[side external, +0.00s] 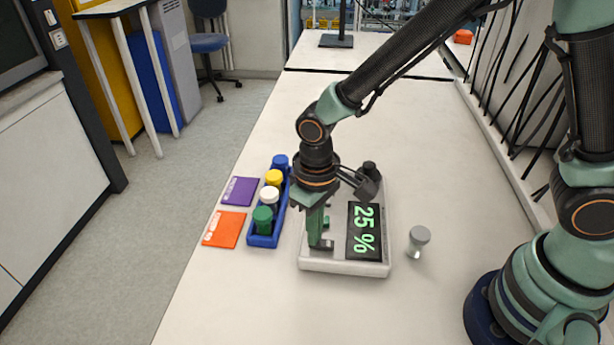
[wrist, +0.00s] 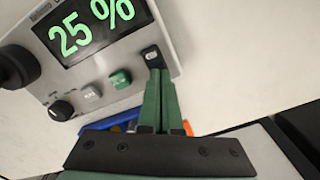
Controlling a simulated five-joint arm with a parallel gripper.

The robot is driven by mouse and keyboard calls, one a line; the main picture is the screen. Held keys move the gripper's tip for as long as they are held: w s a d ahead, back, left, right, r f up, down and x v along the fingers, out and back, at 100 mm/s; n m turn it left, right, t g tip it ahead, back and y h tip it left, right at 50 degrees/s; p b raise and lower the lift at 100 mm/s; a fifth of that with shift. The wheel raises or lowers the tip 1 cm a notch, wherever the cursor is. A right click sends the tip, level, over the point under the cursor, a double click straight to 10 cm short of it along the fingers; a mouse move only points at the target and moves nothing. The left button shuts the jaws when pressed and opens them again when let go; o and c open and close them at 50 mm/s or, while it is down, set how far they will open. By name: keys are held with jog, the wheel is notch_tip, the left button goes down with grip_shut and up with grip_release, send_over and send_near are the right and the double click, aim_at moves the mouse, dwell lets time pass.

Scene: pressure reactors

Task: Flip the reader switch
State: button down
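The reader (side external: 345,266) is a pale box on the bench with a black display (side external: 364,232) showing "25 %" in green. In the wrist view, the reader's display (wrist: 85,25) reads the same. A small black rocker switch (wrist: 152,57) sits at the reader's corner in the wrist view, right at my fingertips. My gripper (wrist: 158,72) has its two green fingers together, with nothing visible between them. In the side view, my gripper (side external: 318,245) points down at the reader's near left corner. Whether the fingertips touch the switch, I cannot tell.
The reader also has a green button (wrist: 120,78), a white button (wrist: 91,92) and a black knob (wrist: 62,110). A blue rack (side external: 262,240) with several capped vials stands left. A small capped vial (side external: 418,240) stands close on the right. The front bench is clear.

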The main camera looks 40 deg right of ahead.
jog(key=shift+f, duration=0.15)
jog(key=shift+r, duration=3.5)
jog(key=s+d+r+m+t, duration=0.1)
jog(key=d+r+t, duration=0.1)
jog(key=d+r, duration=0.4)
jog(key=s+d+r+m+t, duration=0.2)
jog(key=d+r, duration=0.4)
jog(key=d, duration=0.6)
jog(key=shift+s+t, duration=0.3)
jog(key=shift+t, duration=0.5)
jog(key=shift+d, duration=0.1)
